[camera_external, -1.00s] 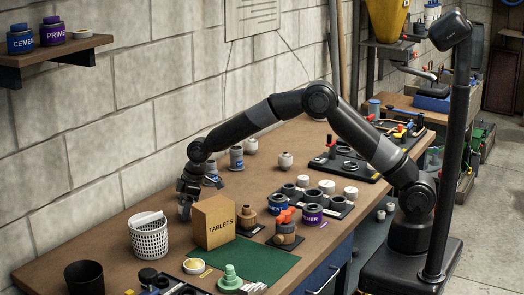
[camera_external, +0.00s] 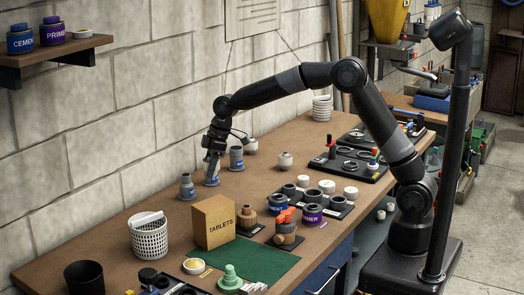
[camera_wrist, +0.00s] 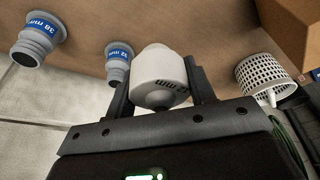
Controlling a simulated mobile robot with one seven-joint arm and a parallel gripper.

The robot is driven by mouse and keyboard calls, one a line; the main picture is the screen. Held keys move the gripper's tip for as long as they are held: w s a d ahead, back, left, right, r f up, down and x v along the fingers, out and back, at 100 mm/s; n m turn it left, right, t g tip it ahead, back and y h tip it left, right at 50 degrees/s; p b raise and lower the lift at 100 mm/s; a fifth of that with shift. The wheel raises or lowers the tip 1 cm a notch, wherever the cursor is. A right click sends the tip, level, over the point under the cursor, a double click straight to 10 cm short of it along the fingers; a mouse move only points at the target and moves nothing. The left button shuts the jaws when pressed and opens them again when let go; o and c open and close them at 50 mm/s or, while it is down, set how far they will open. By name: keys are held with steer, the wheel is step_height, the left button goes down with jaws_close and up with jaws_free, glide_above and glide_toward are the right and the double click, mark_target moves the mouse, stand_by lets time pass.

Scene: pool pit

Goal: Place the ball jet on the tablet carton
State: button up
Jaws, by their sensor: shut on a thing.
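My gripper (camera_external: 212,160) is above the bench near the wall, behind the tablet carton and apart from it. In the wrist view its two fingers (camera_wrist: 159,84) are shut on the sides of a white, rounded ball jet (camera_wrist: 158,66) with a dark ball end. The ball jet is hard to make out in the outside view.
Grey fittings with blue labels (camera_external: 187,188) (camera_external: 237,158) stand near the gripper. A white basket (camera_external: 150,240) is left of the carton. A green mat (camera_external: 255,259) and several small parts lie before it. Two whitish round fittings (camera_external: 285,160) (camera_external: 250,145) stand farther right.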

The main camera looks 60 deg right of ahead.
steer(key=s+a+r, duration=0.3)
steer(key=s+r, duration=0.3)
steer(key=s+a+r, duration=0.3)
steer(key=s+r, duration=0.3)
steer(key=s, duration=0.1)
glide_above(207, 204)
steer(key=d, duration=0.1)
steer(key=f, duration=0.6)
steer(key=shift+s+f, duration=0.3)
steer(key=shift+f, duration=2.05)
steer(key=shift+f, duration=0.2)
steer(key=o, duration=1)
steer(key=shift+c, duration=0.2)
steer(key=shift+r, duration=0.1)
